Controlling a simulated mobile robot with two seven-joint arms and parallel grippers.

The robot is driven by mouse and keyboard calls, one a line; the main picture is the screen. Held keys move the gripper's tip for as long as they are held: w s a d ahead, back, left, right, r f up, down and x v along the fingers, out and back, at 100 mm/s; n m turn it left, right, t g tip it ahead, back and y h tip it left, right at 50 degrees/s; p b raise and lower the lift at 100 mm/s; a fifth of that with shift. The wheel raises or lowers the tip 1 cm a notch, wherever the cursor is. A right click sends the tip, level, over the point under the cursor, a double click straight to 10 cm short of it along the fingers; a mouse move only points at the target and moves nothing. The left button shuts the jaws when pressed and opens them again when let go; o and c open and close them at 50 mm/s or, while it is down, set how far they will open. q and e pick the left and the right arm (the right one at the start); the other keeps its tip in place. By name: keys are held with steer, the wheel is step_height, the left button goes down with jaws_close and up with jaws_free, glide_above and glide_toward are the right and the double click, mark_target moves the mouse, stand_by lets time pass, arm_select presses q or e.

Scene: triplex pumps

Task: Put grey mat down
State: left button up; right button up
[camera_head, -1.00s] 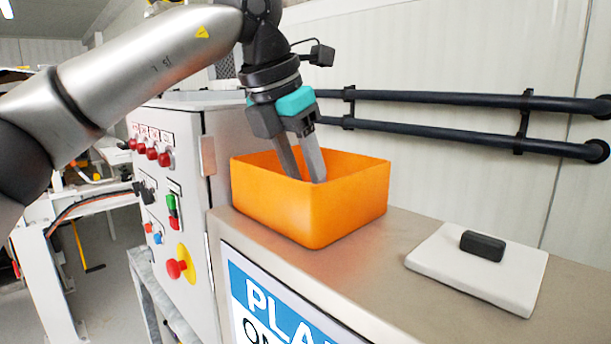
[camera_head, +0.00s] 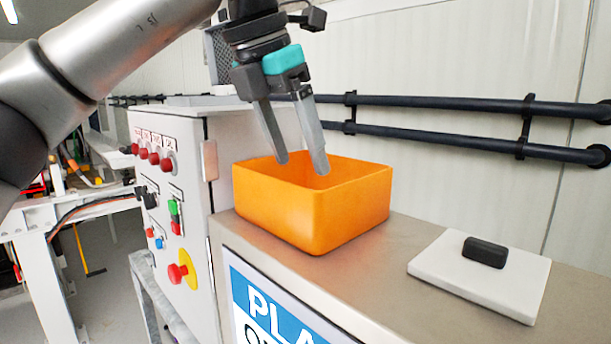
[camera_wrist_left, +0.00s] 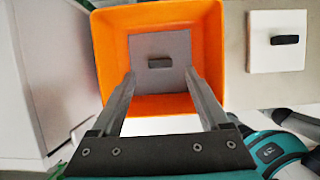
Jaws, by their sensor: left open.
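The grey mat (camera_wrist_left: 177,78), a flat square with a dark handle block (camera_wrist_left: 159,62) on top, lies inside the orange bin (camera_wrist_left: 112,25) in the left wrist view. The bin's walls hide it in the head view. The orange bin (camera_head: 312,216) stands on the worktop. My left gripper (camera_head: 302,168) is open and empty, its fingertips at about the bin's rim. In the left wrist view the fingers (camera_wrist_left: 160,78) are spread apart with nothing between them. My right gripper is not in view.
A white mat (camera_head: 440,282) with a black handle block (camera_head: 485,252) lies on the worktop right of the bin. A control box (camera_head: 190,150) with buttons stands to the left. Dark pipes (camera_head: 440,108) run along the wall behind. Worktop between bin and white mat is clear.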

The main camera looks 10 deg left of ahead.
arm_select(q)
steer(key=v, duration=0.6)
steer(key=shift+s+r+p, duration=0.2)
steer(key=shift+r+p, duration=0.1)
steer(key=shift+r, duration=0.1)
